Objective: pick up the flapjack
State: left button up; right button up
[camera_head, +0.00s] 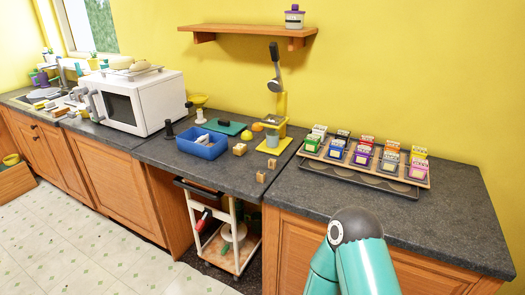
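I cannot tell for sure which thing is the flapjack. One brown block (239,149) is right of the blue bin. The other brown block (261,177) is nearer the counter's front edge. Both are too small to make out their texture. A teal link of one of my arms rises at the bottom right, in front of the counter. Neither of my grippers is in view.
A blue bin (202,150), a green-lidded item (226,126) and a yellow lever press (281,108) stand around the blocks. A tray of small colourful cartons (408,187) is at right, a white microwave (158,101) at left. The front right counter (440,221) is clear.

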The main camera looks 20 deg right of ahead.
aim_at(240, 149)
jog(key=z, duration=0.1)
jog(key=i, duration=1)
jog(key=u, duration=0.05)
